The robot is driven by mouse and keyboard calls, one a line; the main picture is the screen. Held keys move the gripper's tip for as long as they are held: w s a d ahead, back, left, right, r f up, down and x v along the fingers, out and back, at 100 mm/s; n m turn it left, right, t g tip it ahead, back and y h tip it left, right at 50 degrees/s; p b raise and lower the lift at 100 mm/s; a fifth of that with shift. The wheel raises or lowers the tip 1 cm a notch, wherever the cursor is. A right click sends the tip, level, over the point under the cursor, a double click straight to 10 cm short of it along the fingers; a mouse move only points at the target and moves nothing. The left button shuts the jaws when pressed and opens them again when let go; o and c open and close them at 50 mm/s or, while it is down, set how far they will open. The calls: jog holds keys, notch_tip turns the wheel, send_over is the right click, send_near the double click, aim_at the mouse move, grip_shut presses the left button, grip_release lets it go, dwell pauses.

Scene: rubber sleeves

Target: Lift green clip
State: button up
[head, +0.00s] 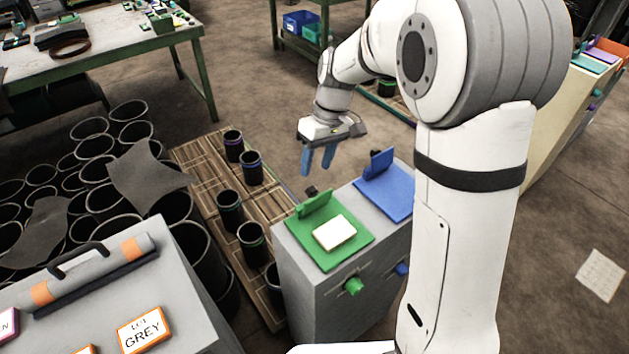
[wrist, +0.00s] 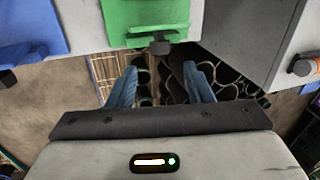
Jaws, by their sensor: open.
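The green clip (head: 314,204) stands upright at the far edge of a green board (head: 352,250) on top of a grey cabinet. A dark lever sticks up behind it. A white card (head: 334,233) lies on the board in front of the clip. My gripper (head: 316,170) is open and empty, beyond the clip and higher up, with its blue fingers hanging down apart. In the wrist view, the fingers (wrist: 160,70) are spread below the green part (wrist: 150,18) with its dark lever (wrist: 160,44), and nothing is between them.
A blue board with its own clip (head: 385,190) sits right of the green one. A green knob (head: 353,286) juts from the cabinet front (head: 310,300). A pallet (head: 195,165) with several black sleeves stands left. A grey case (head: 185,320) is at front left.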

aim_at(310, 187)
jog(key=x, duration=0.6)
jog(key=shift+f+p, duration=0.15)
jog(key=shift+p, duration=0.15)
jog(key=c, duration=1)
jog(key=shift+a+p, duration=0.15)
jog(key=shift+p, duration=0.4)
jog(key=shift+w+a+g+h+p, duration=0.2)
jog(key=shift+w+g+h+p, duration=0.25)
jog(key=shift+g+p, duration=0.4)
jog(key=shift+w+a+f+m+g+h+p, duration=0.3)
jog(key=shift+w+f+g+h+p, duration=0.15)
jog(key=shift+g+h+p, duration=0.45)
